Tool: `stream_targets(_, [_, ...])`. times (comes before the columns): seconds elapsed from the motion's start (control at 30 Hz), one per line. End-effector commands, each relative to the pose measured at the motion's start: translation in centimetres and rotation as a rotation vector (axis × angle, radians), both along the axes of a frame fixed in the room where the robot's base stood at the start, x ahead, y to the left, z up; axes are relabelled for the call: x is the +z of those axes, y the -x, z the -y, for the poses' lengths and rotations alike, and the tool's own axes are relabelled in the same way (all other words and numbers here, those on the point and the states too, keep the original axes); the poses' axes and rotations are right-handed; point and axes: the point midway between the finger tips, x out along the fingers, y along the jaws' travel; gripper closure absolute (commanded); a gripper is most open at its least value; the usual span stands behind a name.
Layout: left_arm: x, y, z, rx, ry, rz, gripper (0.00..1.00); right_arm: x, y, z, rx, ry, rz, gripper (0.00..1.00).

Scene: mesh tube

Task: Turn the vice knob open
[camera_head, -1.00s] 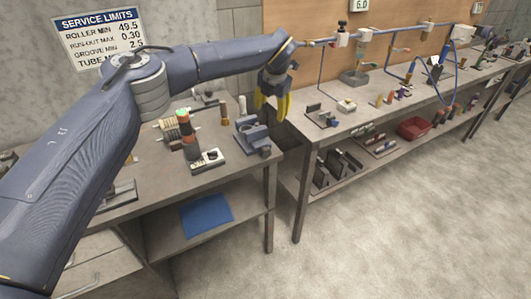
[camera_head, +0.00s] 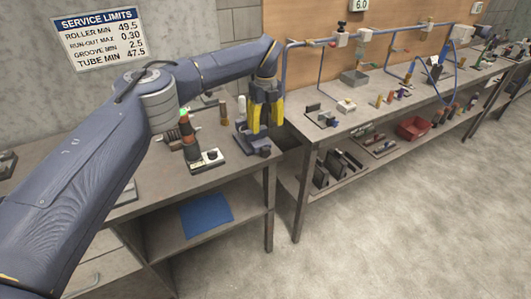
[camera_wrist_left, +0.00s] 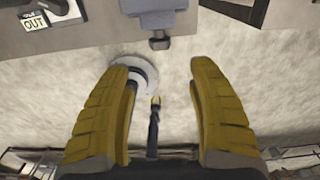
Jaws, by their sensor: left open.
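The vice (camera_head: 241,134) is a grey-blue block near the right front corner of the left bench. Its dark knob (camera_head: 264,152) points out past the bench's front edge. My left gripper (camera_head: 265,126) has yellow fingers pointing down, spread apart and empty, just above and behind the knob. In the left wrist view the vice (camera_wrist_left: 165,14) is at the top edge, with its knob (camera_wrist_left: 159,42) just beyond the fingertips of my left gripper (camera_wrist_left: 162,66). The knob is not between the fingers. My right gripper does not show.
A small white-topped block (camera_head: 207,160) and a dark cylinder with a green top (camera_head: 188,132) stand left of the vice. A second bench (camera_head: 325,130) with pipework is to the right, across a narrow gap. The floor in front (camera_head: 400,225) is clear.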

Motion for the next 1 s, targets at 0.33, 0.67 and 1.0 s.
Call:
stream_targets(0.33, [-6.6,0.0,0.0,-0.001,0.001,-0.002,0.41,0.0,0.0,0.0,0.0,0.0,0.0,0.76])
stream_targets(0.67, [-11.2,0.0,0.0,-0.001,-0.001,0.0,0.41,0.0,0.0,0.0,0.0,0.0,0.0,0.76])
stream_targets(1.0, [-12.9,0.0,0.0,-0.002,0.0,0.001,0.41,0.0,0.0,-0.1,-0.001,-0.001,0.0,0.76])
